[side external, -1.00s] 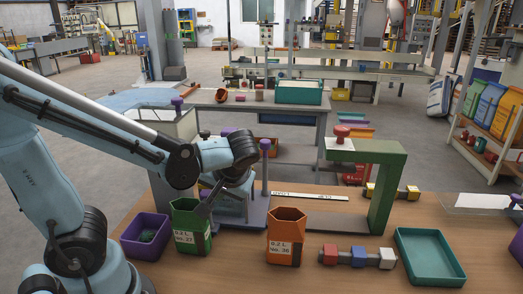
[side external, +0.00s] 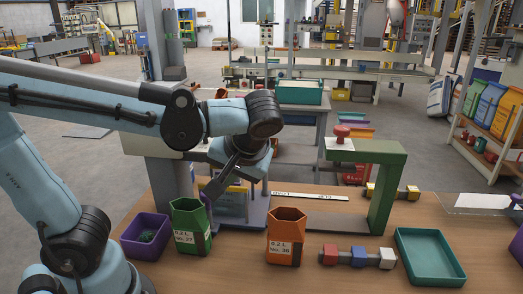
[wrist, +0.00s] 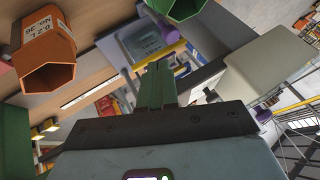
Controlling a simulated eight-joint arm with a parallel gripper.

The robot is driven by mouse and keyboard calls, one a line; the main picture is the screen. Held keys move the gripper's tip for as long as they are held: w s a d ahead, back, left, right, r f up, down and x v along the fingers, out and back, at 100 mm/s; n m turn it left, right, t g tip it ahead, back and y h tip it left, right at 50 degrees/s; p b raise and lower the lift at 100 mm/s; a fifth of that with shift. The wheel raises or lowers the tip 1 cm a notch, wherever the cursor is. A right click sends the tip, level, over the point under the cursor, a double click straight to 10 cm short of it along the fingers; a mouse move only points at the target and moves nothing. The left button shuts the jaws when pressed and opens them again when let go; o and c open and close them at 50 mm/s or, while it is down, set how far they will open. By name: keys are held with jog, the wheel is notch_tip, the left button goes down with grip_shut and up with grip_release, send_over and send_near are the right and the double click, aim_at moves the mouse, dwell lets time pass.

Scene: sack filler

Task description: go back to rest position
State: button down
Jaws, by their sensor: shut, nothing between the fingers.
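My gripper (side external: 216,190) is shut and empty in the side external view. It hangs above and just behind the green container (side external: 188,228), close to its rim, tilted down and left. In the wrist view my gripper's fingers (wrist: 155,82) are together with nothing between them. The green container's rim shows at the top of the wrist view (wrist: 188,8). The orange container (side external: 285,238), with a paper label, stands upright to the right on the table. It also shows at the upper left of the wrist view (wrist: 45,55).
A purple bin (side external: 146,238) holds something dark green at the left. A green frame (side external: 384,185) carries a red-knobbed piece (side external: 341,133). Coloured blocks (side external: 357,256) and a teal tray (side external: 428,256) lie at the front right. The front table between containers and tray is partly clear.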

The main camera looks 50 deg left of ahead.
jog(key=w+f+m+t+h, duration=0.1)
jog(key=m+t+h, duration=0.1)
jog(key=w+f+m+t+h, duration=0.1)
jog(key=f+m+t+h, duration=0.1)
jog(key=m+h, duration=0.1)
jog(key=f+m+t+h, duration=0.2)
jog(key=m, duration=0.1)
jog(key=shift+w+d+t, duration=0.3)
jog(key=shift+w, duration=0.1)
